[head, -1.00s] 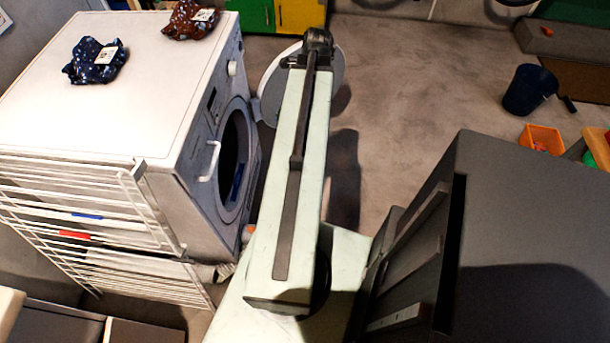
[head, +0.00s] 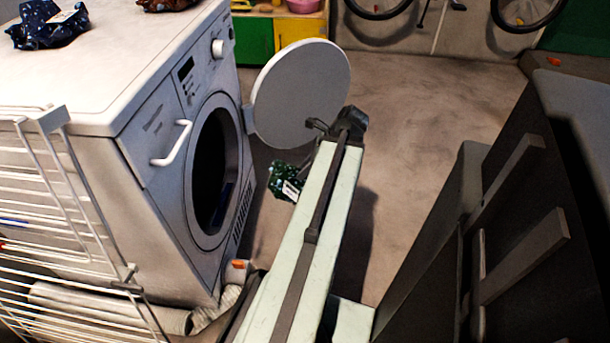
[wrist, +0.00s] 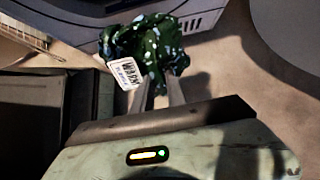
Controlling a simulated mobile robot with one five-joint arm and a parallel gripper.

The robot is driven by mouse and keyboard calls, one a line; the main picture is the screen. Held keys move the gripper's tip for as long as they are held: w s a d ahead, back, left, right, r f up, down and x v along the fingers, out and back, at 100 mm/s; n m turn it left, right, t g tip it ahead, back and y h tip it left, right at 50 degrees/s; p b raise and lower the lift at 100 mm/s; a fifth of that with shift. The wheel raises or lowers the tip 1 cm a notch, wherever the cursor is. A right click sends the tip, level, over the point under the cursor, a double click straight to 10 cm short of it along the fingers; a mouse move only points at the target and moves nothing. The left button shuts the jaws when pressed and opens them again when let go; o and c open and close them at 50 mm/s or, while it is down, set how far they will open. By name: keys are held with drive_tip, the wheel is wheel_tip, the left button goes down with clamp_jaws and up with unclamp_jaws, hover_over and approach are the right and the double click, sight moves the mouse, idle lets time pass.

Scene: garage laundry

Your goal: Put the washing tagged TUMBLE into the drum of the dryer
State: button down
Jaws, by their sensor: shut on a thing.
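My gripper (wrist: 156,92) is shut on a green spotted cloth (wrist: 150,48). The cloth's white tag (wrist: 125,72) seems to read WARM; its smaller print is unreadable. In the head view the cloth (head: 284,181) hangs beside my arm, right of the dryer (head: 150,130) and apart from it. The dryer's round door (head: 300,95) is swung open and its drum opening (head: 208,165) is dark, with something bluish low inside. A dark blue spotted cloth (head: 45,28) with a white tag lies on the dryer top, tag unreadable. A red-brown cloth (head: 165,4) is partly cut off behind it.
A white wire drying rack (head: 60,190) stands at the left against the dryer's near side. A rolled grey mat (head: 110,306) lies low in front. A dark cabinet-like block (head: 560,200) fills the right. Open concrete floor (head: 420,110) lies beyond my arm. Bicycle wheels (head: 378,5) are at the back.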

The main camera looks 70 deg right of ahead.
drive_tip(key=w+a+f+b, duration=0.1)
drive_tip(key=w+a, duration=0.2)
drive_tip(key=w, duration=0.9)
drive_tip(key=w+a+f+b, duration=0.2)
drive_tip(key=w+a, duration=0.1)
drive_tip(key=w, duration=0.9)
drive_tip(key=w+a+f+b, duration=0.1)
drive_tip(key=w+a, duration=0.2)
drive_tip(key=w, duration=0.9)
drive_tip(key=shift+f+b, duration=0.25)
drive_tip(key=shift+b, duration=0.05)
drive_tip(key=c, duration=1.3)
unclamp_jaws()
drive_tip(key=shift+s, duration=0.1)
drive_tip(key=shift+o, duration=0.2)
